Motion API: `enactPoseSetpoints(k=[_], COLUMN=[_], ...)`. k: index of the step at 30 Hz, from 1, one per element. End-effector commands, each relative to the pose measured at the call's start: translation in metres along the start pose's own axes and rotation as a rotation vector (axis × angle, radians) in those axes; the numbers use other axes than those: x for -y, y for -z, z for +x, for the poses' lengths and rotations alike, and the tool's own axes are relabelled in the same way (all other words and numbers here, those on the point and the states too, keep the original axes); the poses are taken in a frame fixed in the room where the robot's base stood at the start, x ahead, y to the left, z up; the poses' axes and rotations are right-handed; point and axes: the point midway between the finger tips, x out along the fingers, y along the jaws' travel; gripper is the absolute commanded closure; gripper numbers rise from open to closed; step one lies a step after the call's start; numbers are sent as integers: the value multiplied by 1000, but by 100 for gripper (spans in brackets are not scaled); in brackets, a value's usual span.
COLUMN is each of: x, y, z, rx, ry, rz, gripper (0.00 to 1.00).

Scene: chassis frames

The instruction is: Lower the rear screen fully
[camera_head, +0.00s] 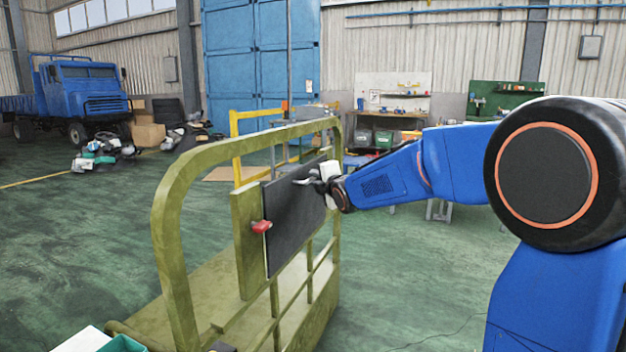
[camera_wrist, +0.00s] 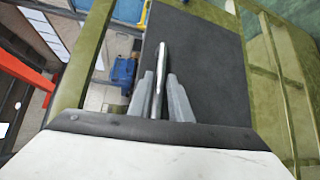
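The rear screen (camera_head: 292,212) is a dark flat panel standing in an olive-green frame (camera_head: 170,225), above its lower rails. It fills much of the wrist view (camera_wrist: 208,70). A red knob (camera_head: 261,226) sits at the screen's left edge. My gripper (camera_head: 312,181) is at the screen's upper right part, close to its face. In the wrist view, the two grey fingers (camera_wrist: 160,98) stand close on either side of a thin metal handle (camera_wrist: 162,58), with little gap. They look shut on it, though the exact contact is partly hidden.
The frame's curved top rail arches beside my gripper. A yellow railing (camera_head: 236,150) stands behind it. A blue truck (camera_head: 85,95) and piled parts (camera_head: 104,152) are at the left. Workbenches (camera_head: 392,118) line the back wall. Green floor (camera_head: 400,270) is open right of the frame.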

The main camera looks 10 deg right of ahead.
Motion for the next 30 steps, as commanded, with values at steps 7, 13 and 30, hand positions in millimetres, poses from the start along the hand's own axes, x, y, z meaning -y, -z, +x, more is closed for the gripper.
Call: enactPoseSetpoints(k=[7, 13, 30], x=[1, 0, 2], y=[0, 0, -2], z=[23, 28, 26], rx=[-1, 0, 0], ry=[1, 0, -4], rz=[0, 0, 5], gripper=[82, 82, 100])
